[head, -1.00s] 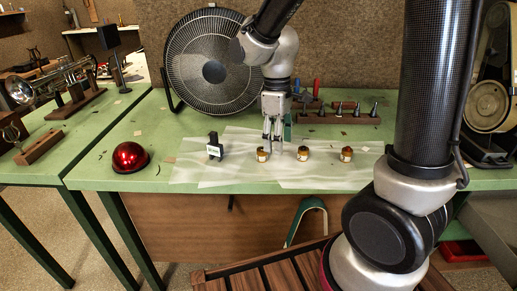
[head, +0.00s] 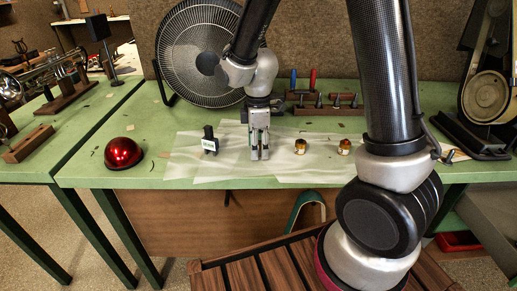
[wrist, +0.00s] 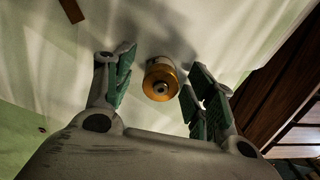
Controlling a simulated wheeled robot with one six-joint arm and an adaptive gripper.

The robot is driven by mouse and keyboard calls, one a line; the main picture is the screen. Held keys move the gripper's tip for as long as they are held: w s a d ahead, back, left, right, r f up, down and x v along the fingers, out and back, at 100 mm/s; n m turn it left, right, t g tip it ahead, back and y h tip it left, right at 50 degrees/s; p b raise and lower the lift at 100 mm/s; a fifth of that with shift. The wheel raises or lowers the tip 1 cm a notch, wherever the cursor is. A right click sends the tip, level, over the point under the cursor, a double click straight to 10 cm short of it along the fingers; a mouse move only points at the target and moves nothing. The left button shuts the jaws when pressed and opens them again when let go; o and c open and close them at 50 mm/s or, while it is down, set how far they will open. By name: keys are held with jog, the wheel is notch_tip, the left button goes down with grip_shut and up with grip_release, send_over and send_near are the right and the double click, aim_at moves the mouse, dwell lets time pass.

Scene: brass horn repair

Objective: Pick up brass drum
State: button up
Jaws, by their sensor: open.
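Two small brass drums with pale bands stand on the white sheet in the head view, one in the middle (head: 300,146) and one at the right (head: 344,147). My gripper (head: 258,153) points down at the sheet to their left and hides the spot where a third stood. The wrist view shows one brass drum (wrist: 161,82), end toward the camera, between the green-padded fingers of my gripper (wrist: 163,78). The fingers are open, with a gap on each side of the drum.
A black stand with a white label (head: 209,141) is left of my gripper, and a red dome (head: 123,153) is farther left. A fan (head: 200,55) and a tool rack (head: 325,102) stand behind. The sheet (head: 190,168) is bare near the front.

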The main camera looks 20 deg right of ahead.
jog(key=c, duration=1.2)
